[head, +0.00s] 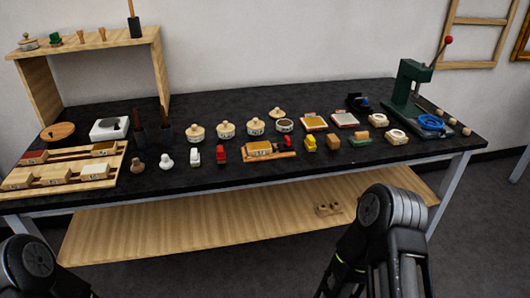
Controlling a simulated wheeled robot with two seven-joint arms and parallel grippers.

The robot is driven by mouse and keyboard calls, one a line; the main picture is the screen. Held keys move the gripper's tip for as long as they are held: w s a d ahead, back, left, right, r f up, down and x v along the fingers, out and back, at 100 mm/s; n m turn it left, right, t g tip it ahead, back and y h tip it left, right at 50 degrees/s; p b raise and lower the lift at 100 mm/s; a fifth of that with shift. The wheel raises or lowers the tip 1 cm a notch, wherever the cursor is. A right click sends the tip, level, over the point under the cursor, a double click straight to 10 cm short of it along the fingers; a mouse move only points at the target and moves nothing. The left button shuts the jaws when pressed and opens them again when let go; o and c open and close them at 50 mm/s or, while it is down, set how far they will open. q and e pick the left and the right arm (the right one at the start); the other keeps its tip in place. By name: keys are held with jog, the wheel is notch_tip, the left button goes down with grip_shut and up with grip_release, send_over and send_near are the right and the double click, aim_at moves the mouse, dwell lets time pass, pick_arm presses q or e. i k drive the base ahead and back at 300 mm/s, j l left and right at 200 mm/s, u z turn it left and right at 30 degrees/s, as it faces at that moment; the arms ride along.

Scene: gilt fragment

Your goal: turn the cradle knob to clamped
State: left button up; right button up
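A low wooden holder (284,155) with a gold-topped block on it lies near the front middle of the black table. It may be the cradle, but I cannot tell for sure. Its knob is too small to make out, and so is the knob's setting. My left arm shows only as a dark joint at the bottom left. My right arm shows as dark links at the bottom right, in front of the table. Neither gripper can be seen.
The black table (230,185) holds wooden trays (125,165) at left, lidded pots (226,129) in the middle and a green press (408,85) at right. A wooden shelf (40,85) stands at the back left. The table's front strip is mostly clear.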

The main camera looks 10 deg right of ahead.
aim_at(287, 140)
jog(key=i+l, duration=0.2)
jog(key=i, duration=0.25)
jog(key=i+l, duration=0.2)
jog(key=i, duration=0.25)
jog(key=z, duration=1.85)
